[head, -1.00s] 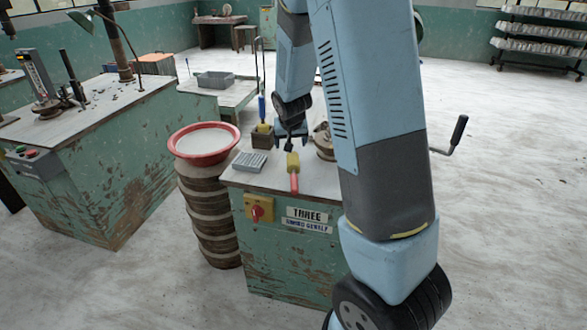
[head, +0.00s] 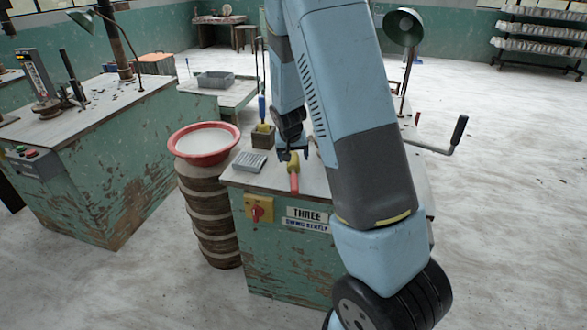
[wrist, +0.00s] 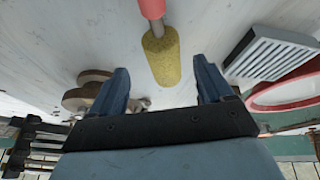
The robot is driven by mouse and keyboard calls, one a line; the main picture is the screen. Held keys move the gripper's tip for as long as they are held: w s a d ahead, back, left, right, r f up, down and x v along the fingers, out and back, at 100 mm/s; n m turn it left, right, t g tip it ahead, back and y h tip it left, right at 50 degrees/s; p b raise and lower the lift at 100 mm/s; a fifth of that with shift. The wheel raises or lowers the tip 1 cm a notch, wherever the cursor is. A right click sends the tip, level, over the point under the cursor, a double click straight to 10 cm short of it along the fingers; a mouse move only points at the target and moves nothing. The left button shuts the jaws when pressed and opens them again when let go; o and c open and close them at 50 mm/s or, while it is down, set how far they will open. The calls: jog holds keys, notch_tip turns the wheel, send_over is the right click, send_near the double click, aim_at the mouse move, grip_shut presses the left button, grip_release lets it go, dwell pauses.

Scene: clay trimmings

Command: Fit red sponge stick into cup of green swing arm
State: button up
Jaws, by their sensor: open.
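The red sponge stick (head: 294,183) lies on the top of the bench marked THREE, near its front edge. Its yellow sponge end points toward my gripper. In the wrist view the yellow sponge (wrist: 162,58) and a bit of red handle (wrist: 152,8) show ahead of my gripper (wrist: 160,72). The fingers are open, one to each side of the line of the sponge, with nothing held. In the head view my gripper (head: 291,152) is at the sponge end, above the bench. I cannot make out the green swing arm's cup; my arm covers much of the bench's right part.
A grey ribbed block (head: 250,162) lies left of the stick. A brown box (head: 263,138) holds a blue-handled tool (head: 262,108). A red-rimmed basin (head: 204,158) stands left of the bench. A green lamp (head: 403,27) and a crank handle (head: 459,130) are at right.

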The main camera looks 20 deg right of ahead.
aim_at(292, 161)
jog(key=shift+w+x, duration=0.15)
jog(key=shift+x, duration=1.25)
jog(key=shift+w+x, duration=0.1)
jog(key=shift+x, duration=1.3)
jog(key=shift+a+r, duration=0.1)
jog(key=shift+a, duration=0.05)
